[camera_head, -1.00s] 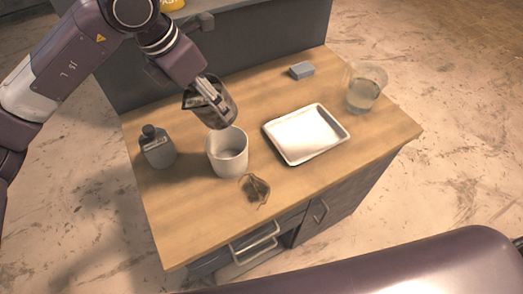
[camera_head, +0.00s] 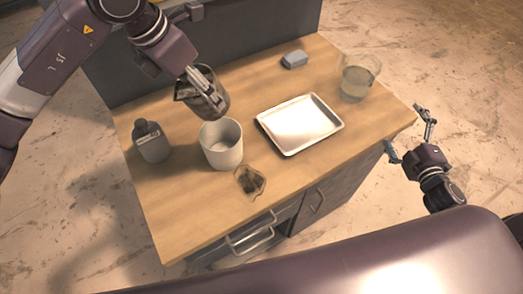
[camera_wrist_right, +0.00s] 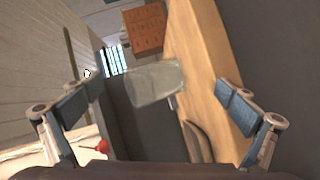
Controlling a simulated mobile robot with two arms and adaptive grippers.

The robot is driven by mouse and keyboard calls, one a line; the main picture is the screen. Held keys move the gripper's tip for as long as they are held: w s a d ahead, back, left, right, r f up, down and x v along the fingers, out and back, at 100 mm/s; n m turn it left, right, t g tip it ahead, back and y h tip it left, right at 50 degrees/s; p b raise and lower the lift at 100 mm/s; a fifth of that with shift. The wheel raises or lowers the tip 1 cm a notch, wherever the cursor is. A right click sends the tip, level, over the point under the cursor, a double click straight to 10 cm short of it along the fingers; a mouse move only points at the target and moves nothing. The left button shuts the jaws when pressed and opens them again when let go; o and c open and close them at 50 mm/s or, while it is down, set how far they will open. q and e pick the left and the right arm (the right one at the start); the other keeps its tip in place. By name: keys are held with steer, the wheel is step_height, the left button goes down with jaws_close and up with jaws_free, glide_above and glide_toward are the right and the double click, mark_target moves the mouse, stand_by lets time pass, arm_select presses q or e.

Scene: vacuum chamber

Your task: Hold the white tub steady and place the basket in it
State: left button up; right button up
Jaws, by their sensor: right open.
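The white tub (camera_head: 221,153) stands upright and open on the wooden table, left of the tray. The basket is a dark metal container (camera_head: 206,104) and appears held just above and behind the tub's rim, slightly tilted. My left gripper (camera_head: 209,90) is shut on the basket's rim or handle; its fingertips overlap the basket. My right gripper (camera_head: 412,134) is open and empty, off the table's right edge and well away from the tub. Its spread fingers also show in the right wrist view (camera_wrist_right: 160,105), where I cannot make out the tub.
A white tray (camera_head: 299,124) lies right of the tub. A grey bottle (camera_head: 151,142) stands left of the tub and a brown flat patch (camera_head: 249,182) lies in front.

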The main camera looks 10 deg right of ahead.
steer(key=w+a+r+n+t+y, duration=0.1)
steer(key=w+a+r+n, duration=0.15)
steer(key=r, duration=0.25)
steer(key=n+g+y, duration=0.6)
steer(key=n+y, duration=1)
steer(key=n, duration=1.5)
glide_toward(204, 129)
steer(key=x, duration=0.4)
steer(key=shift+w+a+f, duration=0.1)
steer(key=shift+w+a, duration=0.1)
steer(key=shift+a, duration=0.1)
steer(key=shift+c, duration=0.3)
